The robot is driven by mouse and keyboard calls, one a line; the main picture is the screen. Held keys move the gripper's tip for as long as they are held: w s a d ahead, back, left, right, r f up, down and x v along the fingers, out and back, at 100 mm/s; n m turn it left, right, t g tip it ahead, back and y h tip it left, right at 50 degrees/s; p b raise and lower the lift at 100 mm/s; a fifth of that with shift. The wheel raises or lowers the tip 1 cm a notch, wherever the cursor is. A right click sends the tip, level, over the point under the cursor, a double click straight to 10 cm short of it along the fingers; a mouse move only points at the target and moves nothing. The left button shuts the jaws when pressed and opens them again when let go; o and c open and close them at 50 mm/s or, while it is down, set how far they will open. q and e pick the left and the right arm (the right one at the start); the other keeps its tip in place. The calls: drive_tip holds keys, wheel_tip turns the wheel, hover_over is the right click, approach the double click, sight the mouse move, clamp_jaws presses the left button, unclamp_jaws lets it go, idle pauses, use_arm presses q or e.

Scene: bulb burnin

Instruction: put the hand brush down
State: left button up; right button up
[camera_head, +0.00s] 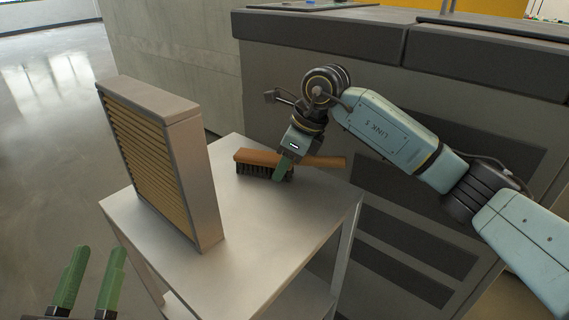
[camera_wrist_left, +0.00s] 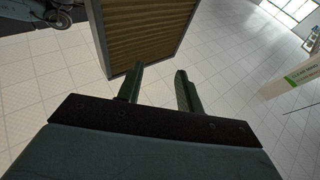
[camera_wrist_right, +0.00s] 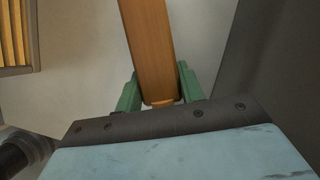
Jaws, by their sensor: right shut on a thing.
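The hand brush (camera_head: 262,158) has a wooden back and handle and dark bristles. It is at the far part of the small grey table (camera_head: 262,262), bristles facing down; I cannot tell whether the bristles touch the top. My right gripper (camera_head: 284,172) is shut on the brush from above, near its middle. In the right wrist view the wooden body (camera_wrist_right: 148,45) runs between the green fingers (camera_wrist_right: 158,90). My left gripper (camera_head: 92,275) is open and empty at the lower left, off the table; its two fingers also show apart in the left wrist view (camera_wrist_left: 160,88).
A framed filter panel (camera_head: 190,165) with tan pleats stands upright on the table's left side, left of the brush. A large dark grey cabinet (camera_head: 420,110) stands behind and to the right. The front right of the tabletop is clear.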

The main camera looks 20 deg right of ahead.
drive_tip(key=o, duration=0.5)
drive_tip(key=shift+f, duration=0.15)
drive_tip(key=o, duration=0.4)
use_arm(q)
drive_tip(key=shift+r, duration=0.15)
use_arm(e)
drive_tip(key=shift+o, duration=0.2)
drive_tip(key=p+v, duration=0.2)
drive_tip(key=v, duration=0.4)
drive_tip(key=p+v, duration=0.2)
drive_tip(key=v, duration=0.3)
drive_tip(key=shift+r, duration=0.4)
use_arm(q)
drive_tip(key=s+a+f+g+y, duration=0.1)
drive_tip(key=a+f+g+y, duration=0.1)
drive_tip(key=f+g, duration=0.3)
drive_tip(key=s+a+f+g+y, duration=0.1)
drive_tip(key=f+g, duration=0.4)
drive_tip(key=f, duration=0.5)
drive_tip(key=shift+s+a+f+n+g+y, duration=0.3)
drive_tip(key=shift+s+a+g+y, duration=0.1)
drive_tip(key=shift+y, duration=0.1)
use_arm(e)
drive_tip(key=shift+s+d+r, duration=0.1)
drive_tip(key=shift+d+r, duration=0.05)
drive_tip(key=shift+r, duration=0.1)
use_arm(q)
drive_tip(key=shift+s, duration=0.1)
use_arm(e)
drive_tip(key=shift+s+f, duration=0.1)
